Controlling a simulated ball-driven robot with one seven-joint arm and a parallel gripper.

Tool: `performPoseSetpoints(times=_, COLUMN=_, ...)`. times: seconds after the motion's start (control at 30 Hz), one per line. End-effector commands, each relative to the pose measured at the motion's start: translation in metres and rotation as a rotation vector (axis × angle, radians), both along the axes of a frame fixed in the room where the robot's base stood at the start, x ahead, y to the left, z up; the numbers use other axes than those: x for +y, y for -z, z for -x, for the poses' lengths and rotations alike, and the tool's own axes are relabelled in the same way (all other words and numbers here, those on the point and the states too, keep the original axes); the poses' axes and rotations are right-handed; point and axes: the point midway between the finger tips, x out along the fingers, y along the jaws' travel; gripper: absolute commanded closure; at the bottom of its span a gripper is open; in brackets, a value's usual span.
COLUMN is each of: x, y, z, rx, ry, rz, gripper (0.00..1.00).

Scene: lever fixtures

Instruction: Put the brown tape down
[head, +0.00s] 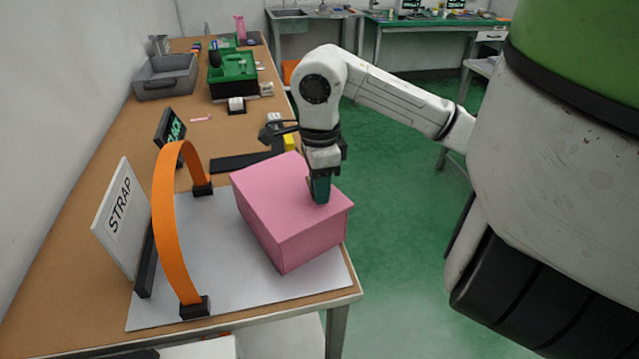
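I can make out no brown tape in the head view. My gripper (320,198) points down over the right part of the pink box (291,212). Its dark green fingers overlap the top and upper edge of the box in the picture. I cannot tell whether they touch it, or whether they are open or shut. The box stands on a light grey sheet (220,297) at the near end of the wooden table. An orange strap (167,230) arches over the sheet to the left of the box, its ends in black blocks.
Grey (165,77) and green (233,72) bins sit at the far end of the table. Bare tabletop (150,150) shows around the black sign. Open green floor lies right of the table.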

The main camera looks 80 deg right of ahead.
Motion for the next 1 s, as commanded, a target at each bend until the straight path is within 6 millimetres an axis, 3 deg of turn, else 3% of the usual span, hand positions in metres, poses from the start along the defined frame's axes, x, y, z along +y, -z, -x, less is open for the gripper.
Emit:
performPoseSetpoints(times=0.53, x=-0.001, y=-0.103, z=0.0, rx=0.0, ry=0.001, rz=0.004, gripper=0.72)
performPoseSetpoints(times=0.73, x=0.0, y=-0.118, z=0.0, rx=0.0, ry=-0.001, rz=0.002, gripper=0.72)
performPoseSetpoints(times=1.0, x=0.0, y=-0.12, z=0.0, rx=0.0, ry=-0.001, rz=0.001, gripper=0.72)
